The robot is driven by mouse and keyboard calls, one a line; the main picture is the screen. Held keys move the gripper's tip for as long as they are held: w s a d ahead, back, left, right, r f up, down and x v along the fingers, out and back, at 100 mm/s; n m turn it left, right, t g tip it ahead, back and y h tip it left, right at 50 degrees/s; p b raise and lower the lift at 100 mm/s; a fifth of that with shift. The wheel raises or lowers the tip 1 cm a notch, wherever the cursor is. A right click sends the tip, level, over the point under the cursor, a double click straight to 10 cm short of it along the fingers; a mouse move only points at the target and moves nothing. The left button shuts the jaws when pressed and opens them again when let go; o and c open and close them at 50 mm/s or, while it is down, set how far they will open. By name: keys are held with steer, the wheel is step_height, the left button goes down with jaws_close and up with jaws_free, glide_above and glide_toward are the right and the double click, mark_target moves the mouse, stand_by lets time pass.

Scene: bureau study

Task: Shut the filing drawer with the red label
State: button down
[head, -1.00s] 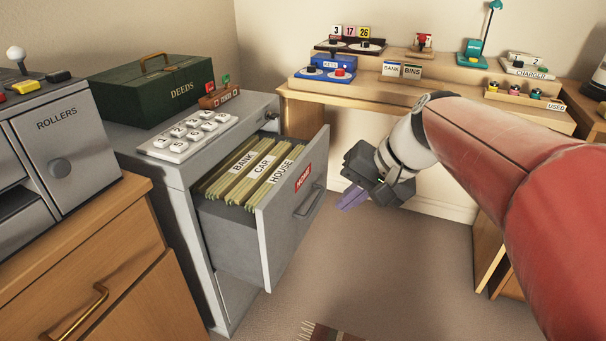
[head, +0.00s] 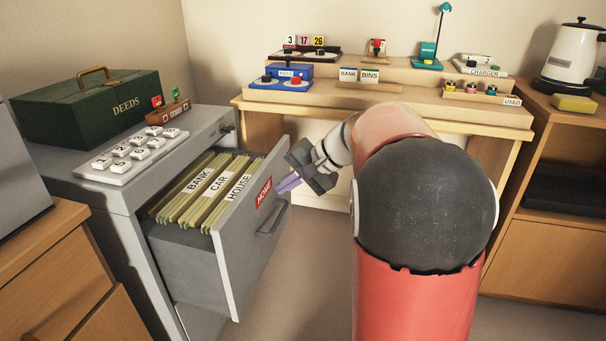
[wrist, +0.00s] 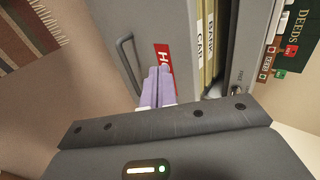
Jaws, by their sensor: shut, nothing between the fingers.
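The grey filing drawer (head: 225,262) with the red HOME label (head: 264,193) stands pulled out of its cabinet (head: 112,198), with hanging folders marked BANK, CAR and HOUSE in it. Its front also shows in the wrist view (wrist: 140,30), with the red label (wrist: 164,58) and the bar handle (wrist: 127,62). My gripper (head: 284,187) is shut and empty, its purple fingers at the front's outer face beside the label. In the wrist view the fingertips (wrist: 160,72) overlap the label's edge; I cannot tell whether they touch the front.
A green DEEDS box (head: 88,108), a keypad (head: 133,155) and a small brown block stand on the cabinet top. A wooden desk (head: 400,115) with small devices stands behind my arm. The floor before the drawer is clear; a patterned rug (wrist: 35,35) lies nearby.

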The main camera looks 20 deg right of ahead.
mark_target(256, 189)
steer(key=shift+w+a+f, duration=0.1)
steer(key=shift+w+a, duration=0.5)
steer(key=shift+a, duration=0.25)
steer(key=shift+w+a, duration=0.6)
steer(key=shift+a, duration=0.25)
steer(key=shift+w+a, duration=0.1)
steer(key=shift+a, duration=0.1)
steer(key=w+a+p, duration=0.4)
steer(key=w+a, duration=0.7)
steer(key=a, duration=0.4)
